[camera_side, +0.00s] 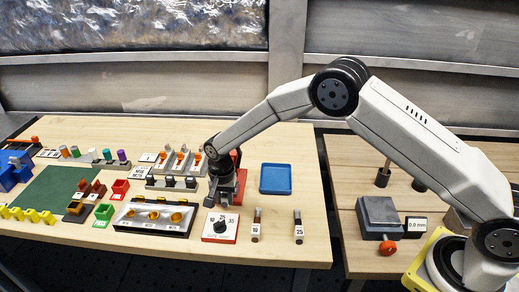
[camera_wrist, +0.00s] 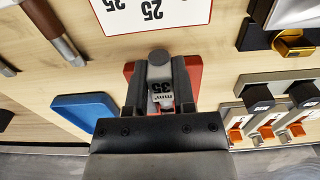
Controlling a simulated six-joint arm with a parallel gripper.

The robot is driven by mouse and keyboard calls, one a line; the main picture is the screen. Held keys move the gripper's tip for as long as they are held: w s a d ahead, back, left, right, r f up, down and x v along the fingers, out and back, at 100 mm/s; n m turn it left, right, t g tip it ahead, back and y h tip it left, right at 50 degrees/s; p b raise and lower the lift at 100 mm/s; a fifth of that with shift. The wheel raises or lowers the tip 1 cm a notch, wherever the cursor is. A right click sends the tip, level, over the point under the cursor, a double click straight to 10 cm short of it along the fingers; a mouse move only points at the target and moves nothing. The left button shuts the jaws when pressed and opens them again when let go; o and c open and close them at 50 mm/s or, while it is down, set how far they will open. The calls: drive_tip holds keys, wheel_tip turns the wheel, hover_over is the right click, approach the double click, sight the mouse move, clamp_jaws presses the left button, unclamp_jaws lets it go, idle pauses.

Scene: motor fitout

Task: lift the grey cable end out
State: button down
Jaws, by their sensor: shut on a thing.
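My gripper (camera_wrist: 160,80) is shut on a grey piece, which I take to be the grey cable end (camera_wrist: 159,57). Its rounded tip shows between the fingers in the wrist view, with a label reading "35 mm²" beside it. A red block (camera_wrist: 193,72) lies behind and around the fingers; whether the grey piece still sits in it cannot be told. In the side view my gripper (camera_side: 222,192) points down at the table, in front of the red block (camera_side: 238,163). The grey piece is hidden there by the gripper.
Grey holders with orange parts (camera_side: 180,160) are to the left.

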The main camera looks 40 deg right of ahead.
drive_tip(key=shift+s+a+r, duration=0.45)
drive_tip(key=shift+r, duration=0.2)
drive_tip(key=s+a+r, duration=0.6)
drive_tip(key=s+a, duration=0.3)
drive_tip(key=shift+r, duration=0.35)
drive_tip(key=shift+s+a, duration=0.1)
drive_tip(key=shift+s+a, duration=2.05)
drive_tip(key=shift+r, duration=0.1)
drive_tip(key=shift+r, duration=2.45)
